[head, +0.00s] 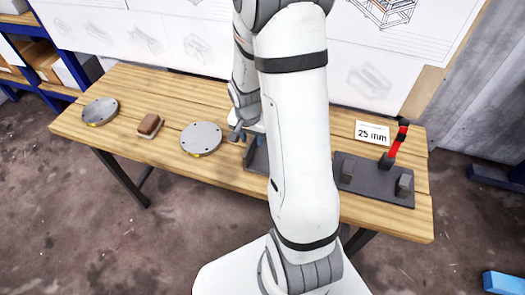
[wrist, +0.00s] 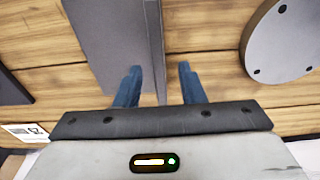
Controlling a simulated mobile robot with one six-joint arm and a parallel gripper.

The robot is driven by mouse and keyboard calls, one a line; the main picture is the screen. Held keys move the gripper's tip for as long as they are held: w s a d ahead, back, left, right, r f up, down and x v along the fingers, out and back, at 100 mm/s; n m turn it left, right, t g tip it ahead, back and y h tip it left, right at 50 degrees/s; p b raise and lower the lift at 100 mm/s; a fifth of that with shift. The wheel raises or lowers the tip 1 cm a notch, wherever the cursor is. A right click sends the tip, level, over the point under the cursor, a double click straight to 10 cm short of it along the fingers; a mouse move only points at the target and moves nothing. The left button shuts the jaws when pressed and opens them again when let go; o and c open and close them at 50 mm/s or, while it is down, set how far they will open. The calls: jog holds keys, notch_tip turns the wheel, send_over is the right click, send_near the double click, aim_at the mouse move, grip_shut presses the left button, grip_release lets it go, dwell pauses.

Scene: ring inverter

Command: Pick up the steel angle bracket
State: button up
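The steel angle bracket (head: 256,157) is a dark grey piece on the wooden table, partly hidden behind my arm in the head view. In the wrist view the bracket (wrist: 108,35) shows a flat base on the left and an upright wall seen edge-on along its right side. My gripper (wrist: 160,70) has two blue fingers spread apart. The upright wall runs between them, with bare wood showing between the wall and the right finger. Whether either finger touches it I cannot tell. In the head view my gripper (head: 242,137) is at the bracket, partly hidden by my arm.
A round grey flange (head: 201,138) lies left of the bracket; it also shows in the wrist view (wrist: 285,42). Further left are a brown block (head: 150,124) and another disc (head: 100,111). Right are a dark fixture (head: 365,181) with a red-and-black post and a "25 mm" card (head: 372,132).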

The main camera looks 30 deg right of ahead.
jog(key=shift+w+f, duration=0.1)
jog(key=shift+f, duration=0.55)
jog(key=shift+c, duration=0.5)
grip_shut()
dwell(0.4)
jog(key=shift+w+d+r, duration=0.1)
jog(key=shift+r, duration=0.05)
